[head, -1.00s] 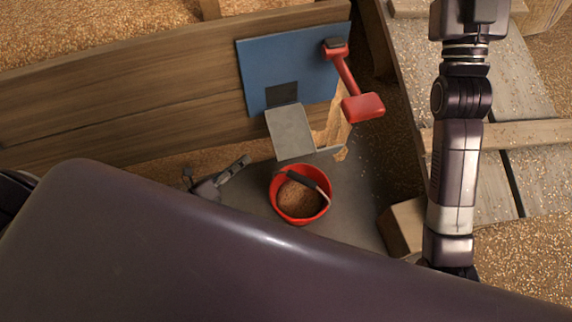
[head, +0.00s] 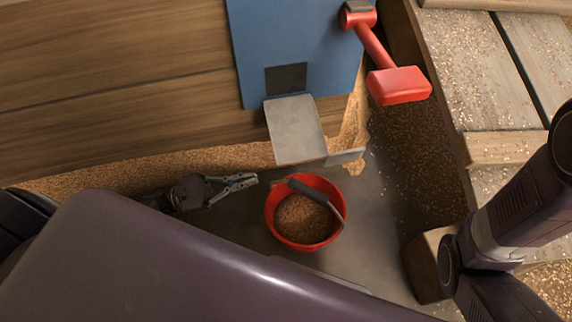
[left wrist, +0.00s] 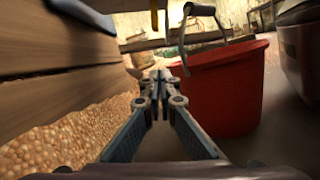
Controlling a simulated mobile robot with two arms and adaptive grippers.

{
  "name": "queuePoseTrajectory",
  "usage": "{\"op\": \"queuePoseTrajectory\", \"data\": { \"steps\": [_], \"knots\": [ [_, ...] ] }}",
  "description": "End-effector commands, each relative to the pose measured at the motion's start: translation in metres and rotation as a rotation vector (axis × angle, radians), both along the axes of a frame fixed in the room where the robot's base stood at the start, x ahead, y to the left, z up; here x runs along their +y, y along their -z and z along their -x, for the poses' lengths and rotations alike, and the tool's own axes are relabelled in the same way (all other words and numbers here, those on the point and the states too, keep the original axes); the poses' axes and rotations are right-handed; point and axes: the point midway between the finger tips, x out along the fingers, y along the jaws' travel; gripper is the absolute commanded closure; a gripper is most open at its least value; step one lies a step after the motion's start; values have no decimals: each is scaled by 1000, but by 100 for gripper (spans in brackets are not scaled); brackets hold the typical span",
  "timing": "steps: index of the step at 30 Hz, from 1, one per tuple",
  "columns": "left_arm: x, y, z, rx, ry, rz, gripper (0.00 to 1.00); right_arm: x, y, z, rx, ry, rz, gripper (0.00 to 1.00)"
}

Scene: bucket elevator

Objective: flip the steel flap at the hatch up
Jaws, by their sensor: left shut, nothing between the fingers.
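The steel flap (head: 296,130) slants down and outward below the dark hatch opening (head: 286,78) in the blue panel (head: 295,35). A red bucket (head: 305,238) with grain in it stands on the grey floor in front of the flap, its handle lying across the rim. My left gripper (head: 248,181) is shut and empty, low, just left of the bucket and below the flap's left side. In the left wrist view its fingers (left wrist: 158,82) are together and the red bucket (left wrist: 220,92) is close on the right. My right gripper is out of view.
A wooden block (head: 425,265) is on the right, beside plank decking (head: 480,75).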

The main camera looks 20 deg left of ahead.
Motion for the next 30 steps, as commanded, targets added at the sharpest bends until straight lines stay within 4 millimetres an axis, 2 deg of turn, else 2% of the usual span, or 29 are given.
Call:
{"op": "queuePoseTrajectory", "data": {
  "steps": [5,10,22,30],
  "knots": [
    [-1,0,-1,2,0,1,100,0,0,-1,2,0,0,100],
    [-14,-3,-8,0,1,3,100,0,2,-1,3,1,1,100],
    [-85,-21,-49,0,1,5,100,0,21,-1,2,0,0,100],
    [-88,-50,-43,2,-1,1,100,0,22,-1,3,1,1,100]
  ]
}}
